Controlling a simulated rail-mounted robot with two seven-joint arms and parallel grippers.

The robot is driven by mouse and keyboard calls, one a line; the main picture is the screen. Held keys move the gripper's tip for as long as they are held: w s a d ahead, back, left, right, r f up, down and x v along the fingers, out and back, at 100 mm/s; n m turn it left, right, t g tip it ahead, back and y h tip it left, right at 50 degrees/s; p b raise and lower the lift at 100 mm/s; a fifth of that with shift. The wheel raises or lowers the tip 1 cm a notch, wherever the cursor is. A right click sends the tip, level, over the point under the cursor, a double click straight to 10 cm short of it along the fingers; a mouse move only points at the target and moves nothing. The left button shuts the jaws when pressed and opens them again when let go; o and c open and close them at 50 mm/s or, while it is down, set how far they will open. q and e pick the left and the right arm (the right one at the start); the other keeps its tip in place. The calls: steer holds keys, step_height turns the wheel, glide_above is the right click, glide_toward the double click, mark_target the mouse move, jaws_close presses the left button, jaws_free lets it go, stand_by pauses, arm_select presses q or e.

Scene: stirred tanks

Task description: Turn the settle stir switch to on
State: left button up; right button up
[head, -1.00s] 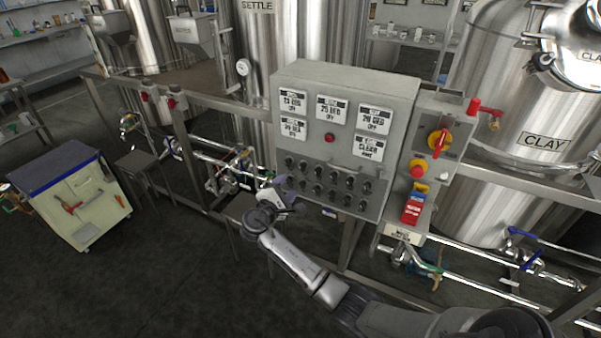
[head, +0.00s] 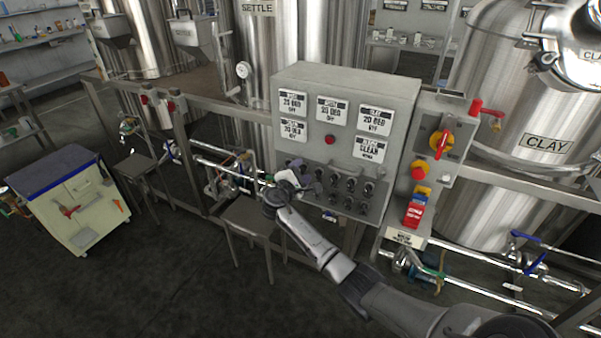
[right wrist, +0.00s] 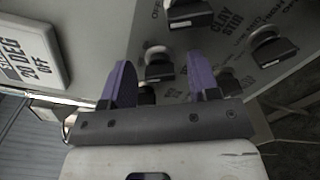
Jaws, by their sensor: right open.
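The grey control panel (head: 392,100) carries rows of black rotary switches (head: 351,183) on its lower half. My right gripper (head: 306,178) is at the left part of these rows and hides some switches. In the right wrist view its two purple fingers (right wrist: 160,75) are open, with one black switch (right wrist: 158,67) showing between them. I cannot tell whether the fingers touch it. A switch (right wrist: 190,14) beside a "CLAY STIR" label is above, and another switch (right wrist: 268,48) is to the right. I cannot read which switch is settle stir. My left gripper is out of view.
A red knob (head: 418,172) and a red-yellow rotary switch (head: 440,143) are on a box right of the panel. A metal rail (head: 225,108) and pipes run beside it. A small stool (head: 250,217) stands below left. A cabinet (head: 85,205) stands at far left.

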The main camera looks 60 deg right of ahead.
steer(key=c, duration=0.9)
